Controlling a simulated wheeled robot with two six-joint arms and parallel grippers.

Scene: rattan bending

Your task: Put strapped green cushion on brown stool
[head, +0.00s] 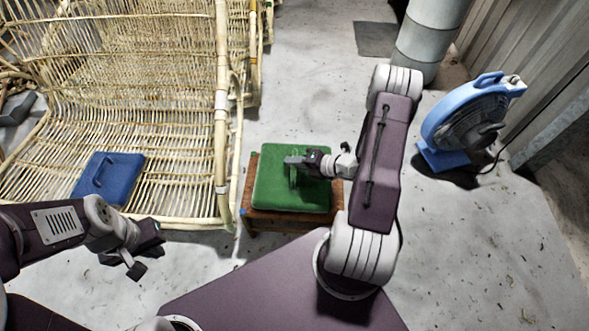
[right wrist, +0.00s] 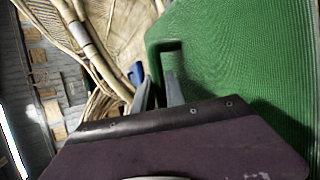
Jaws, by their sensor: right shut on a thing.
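The green cushion (head: 276,196) lies flat on top of the brown stool (head: 294,218) in the head view, covering most of its seat. My right gripper (head: 294,161) is at the cushion's far part, shut on its strap (head: 293,176). In the right wrist view the cushion (right wrist: 245,65) fills the right side, and the gripper's fingers (right wrist: 158,92) are at its strap. My left gripper (head: 147,251) is empty, its fingers apart, above the floor at the lower left, away from the stool.
A rattan seat (head: 185,190) stands left of the stool, with a blue cushion (head: 108,178) on it. A blue fan (head: 468,120) stands on the right. A grey pipe (head: 425,45) is at the back. The floor between stool and fan is clear apart from my arm.

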